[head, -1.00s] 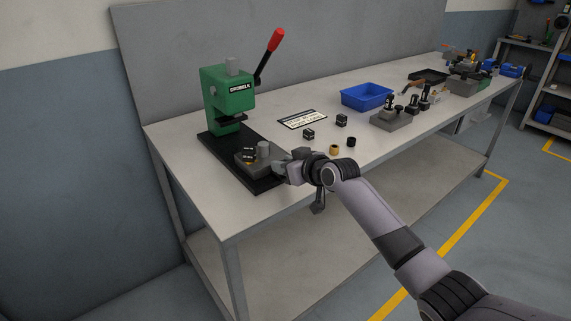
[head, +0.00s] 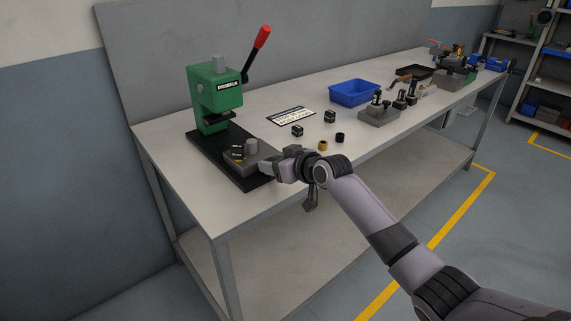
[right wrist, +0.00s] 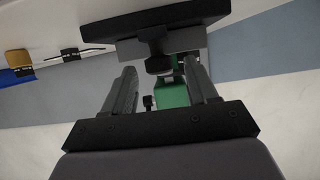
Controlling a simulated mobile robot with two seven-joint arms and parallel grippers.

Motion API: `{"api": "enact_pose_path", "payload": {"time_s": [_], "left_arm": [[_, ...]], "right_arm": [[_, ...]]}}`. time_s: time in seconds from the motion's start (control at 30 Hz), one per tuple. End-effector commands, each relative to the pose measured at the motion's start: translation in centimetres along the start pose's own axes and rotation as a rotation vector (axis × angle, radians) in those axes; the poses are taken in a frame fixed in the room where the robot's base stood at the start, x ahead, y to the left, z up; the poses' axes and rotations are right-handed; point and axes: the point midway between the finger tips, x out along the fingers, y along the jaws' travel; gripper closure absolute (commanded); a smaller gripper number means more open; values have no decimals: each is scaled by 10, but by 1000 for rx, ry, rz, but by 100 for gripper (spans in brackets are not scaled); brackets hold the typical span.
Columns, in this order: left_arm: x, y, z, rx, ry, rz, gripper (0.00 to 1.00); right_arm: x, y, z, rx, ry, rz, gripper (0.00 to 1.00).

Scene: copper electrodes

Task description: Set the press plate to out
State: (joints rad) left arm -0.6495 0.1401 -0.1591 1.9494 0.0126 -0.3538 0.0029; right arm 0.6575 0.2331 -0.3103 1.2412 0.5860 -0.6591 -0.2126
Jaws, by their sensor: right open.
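The press (head: 218,95) is a green body with a red-tipped lever (head: 256,50) raised, standing on a black base (head: 208,152). The press plate (head: 237,161), a grey block, sits at the front part of the base, clear of the green head. It carries a grey knob (head: 251,146) and a small black piece (head: 237,151). My right gripper (head: 270,167) is open at the plate's front right side. In the right wrist view the plate (right wrist: 193,43) shows beyond the open fingers (right wrist: 160,68), with a dark stub (right wrist: 158,66) between their tips; contact is unclear. My left gripper is out of view.
A label card (head: 291,117), small black blocks (head: 297,131) and a brass ring (head: 323,146) lie right of the press. A blue bin (head: 354,93) and a grey tool block (head: 379,116) stand farther along the table. The table's front edge runs beneath my arm.

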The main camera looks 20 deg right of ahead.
Motion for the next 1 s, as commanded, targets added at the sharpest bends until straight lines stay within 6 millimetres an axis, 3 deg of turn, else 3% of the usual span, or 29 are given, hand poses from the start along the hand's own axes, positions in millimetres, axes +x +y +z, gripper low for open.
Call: {"api": "enact_pose_path", "payload": {"time_s": [0.5,1.0], "left_arm": [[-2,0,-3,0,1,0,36],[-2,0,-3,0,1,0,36]], "right_arm": [[-56,1,2,-1,-4,2,42],[-65,1,2,0,-5,2,42]]}}
